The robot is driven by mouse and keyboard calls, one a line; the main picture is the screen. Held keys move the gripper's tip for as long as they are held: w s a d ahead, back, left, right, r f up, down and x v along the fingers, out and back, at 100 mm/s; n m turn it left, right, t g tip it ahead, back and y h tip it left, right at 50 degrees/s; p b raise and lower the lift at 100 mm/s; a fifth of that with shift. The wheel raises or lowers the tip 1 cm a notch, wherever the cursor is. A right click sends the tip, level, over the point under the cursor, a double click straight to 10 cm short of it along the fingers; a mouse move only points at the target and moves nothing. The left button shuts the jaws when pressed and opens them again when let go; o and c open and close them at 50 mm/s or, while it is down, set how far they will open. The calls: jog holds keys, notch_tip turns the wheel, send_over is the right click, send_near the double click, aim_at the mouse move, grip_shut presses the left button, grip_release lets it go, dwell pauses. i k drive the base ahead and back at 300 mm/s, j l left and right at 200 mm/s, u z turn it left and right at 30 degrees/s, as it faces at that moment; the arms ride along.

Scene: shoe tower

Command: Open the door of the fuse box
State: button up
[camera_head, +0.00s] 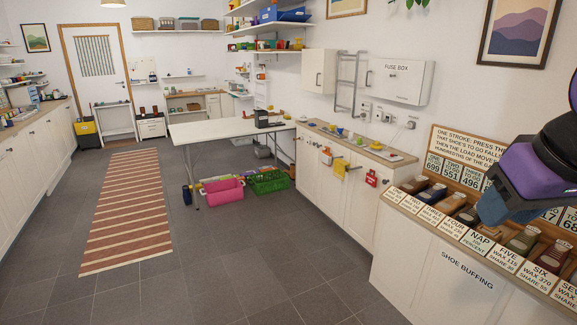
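The fuse box (401,83) is a white box on the right wall in the camera_head view, with FUSE BOX lettered across the top of its front. Its door looks shut, and a small dark handle shows at its left side. My arm enters at the right edge, over the shoe buffing counter, well to the right of the fuse box and apart from it. My gripper's fingertips cannot be made out, so its opening is hidden.
A lower cabinet counter (335,195) runs below the fuse box. A white table (215,128) with pink and green crates beneath stands further back. The grey floor at centre is clear.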

aim_at(395, 79)
jog(key=i, duration=1.95)
jog(key=i+z, duration=0.15)
jog(key=i, duration=0.4)
jog(key=i+j+z, duration=0.1)
jog(key=i, duration=0.45)
jog(key=i+j+z, duration=0.15)
jog(key=i, duration=0.4)
jog(key=i+j+z, duration=0.1)
jog(key=i+j, duration=0.2)
jog(key=i, duration=0.25)
